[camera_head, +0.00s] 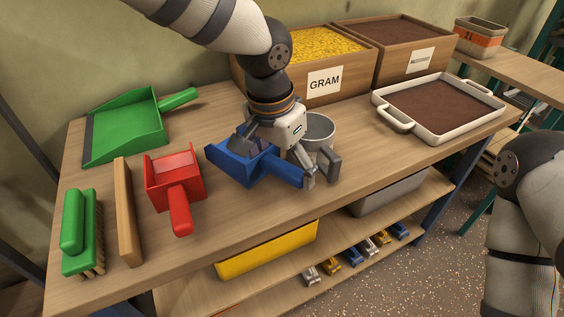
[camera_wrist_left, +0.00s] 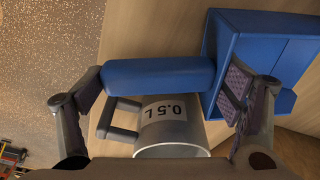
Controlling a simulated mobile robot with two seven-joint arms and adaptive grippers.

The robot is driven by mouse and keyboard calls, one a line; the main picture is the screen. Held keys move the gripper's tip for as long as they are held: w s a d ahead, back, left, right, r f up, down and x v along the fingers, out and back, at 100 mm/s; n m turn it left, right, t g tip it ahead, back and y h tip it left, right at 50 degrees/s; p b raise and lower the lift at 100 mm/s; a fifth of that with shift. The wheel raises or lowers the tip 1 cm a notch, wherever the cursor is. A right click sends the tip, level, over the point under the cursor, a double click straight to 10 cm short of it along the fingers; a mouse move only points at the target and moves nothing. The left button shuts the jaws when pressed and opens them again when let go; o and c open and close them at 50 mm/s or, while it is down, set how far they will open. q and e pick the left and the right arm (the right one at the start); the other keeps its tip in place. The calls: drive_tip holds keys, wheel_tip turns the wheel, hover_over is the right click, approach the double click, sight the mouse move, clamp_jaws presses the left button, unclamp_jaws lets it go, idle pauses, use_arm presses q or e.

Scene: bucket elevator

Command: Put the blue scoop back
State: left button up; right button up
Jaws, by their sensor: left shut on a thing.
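The blue scoop (camera_head: 228,166) is over the front middle of the workbench, its handle pointing right. I cannot tell whether it touches the bench top. My left gripper (camera_head: 278,163) is shut on it from above, one finger by the bowl and the other near the handle's end. In the left wrist view the blue scoop's handle (camera_wrist_left: 160,75) lies between the two fingers. A grey measuring cup (camera_head: 318,129), marked 0.5 L in the wrist view (camera_wrist_left: 172,135), stands just beside the scoop. My right gripper is out of view; only its arm shows at the right.
The red scoop (camera_head: 174,178), wooden block (camera_head: 127,210), green brush (camera_head: 80,230) and green dustpan (camera_head: 125,130) lie on the left. A white tray (camera_head: 400,125) is at right. The bench's front strip is clear.

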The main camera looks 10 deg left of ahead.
use_arm(q)
drive_tip(key=o, duration=1.3)
wheel_tip(320, 180, up, 12)
drive_tip(key=s+a+p, duration=0.1)
drive_tip(key=shift+s, duration=0.25)
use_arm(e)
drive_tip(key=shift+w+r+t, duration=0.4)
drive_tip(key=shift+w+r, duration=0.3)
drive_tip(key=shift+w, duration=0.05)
